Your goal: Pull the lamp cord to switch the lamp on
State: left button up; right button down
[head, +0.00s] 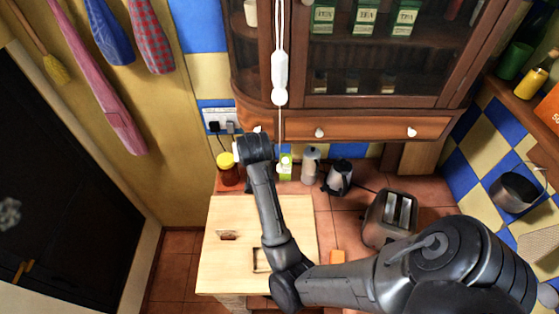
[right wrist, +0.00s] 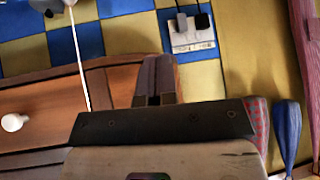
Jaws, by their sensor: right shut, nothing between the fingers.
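The white lamp cord (head: 281,125) hangs in front of the wooden cabinet in the head view, below a white switch-like body (head: 280,70). Its lower end is near a small pale knob (head: 285,162). The cord (right wrist: 80,62) also shows in the right wrist view, left of my fingers and apart from them. My right gripper (head: 254,148) is just left of the cord in the head view, with its fingers mostly hidden by the hand. In the right wrist view the right gripper (right wrist: 153,99) is shut and empty. My left gripper is not in view.
A wall socket with plugs (head: 220,121) is behind and left of my right gripper. A red jar with yellow lid (head: 228,168), a grey canister (head: 311,165), a kettle (head: 338,177) and a toaster (head: 391,217) stand on the tiled counter. A cutting board (head: 221,273) lies in front.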

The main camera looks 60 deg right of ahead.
jog(key=w+d+r+m+y+p, duration=0.1)
jog(key=w+d+r+m+p, duration=0.15)
jog(key=w+r, duration=0.4)
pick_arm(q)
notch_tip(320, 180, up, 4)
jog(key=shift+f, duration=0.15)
pick_arm(e)
jog(key=s+f+m+g, duration=0.8)
jog(key=f+m+g, duration=0.2)
jog(key=m, duration=0.3)
jog(key=shift+d+f+g+h, duration=0.3)
jog(key=shift+d+f+h, duration=0.1)
jog(key=shift+f, duration=0.5)
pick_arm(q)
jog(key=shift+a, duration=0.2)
pick_arm(e)
jog(key=shift+m, duration=0.25)
jog(key=shift+s+f, duration=0.1)
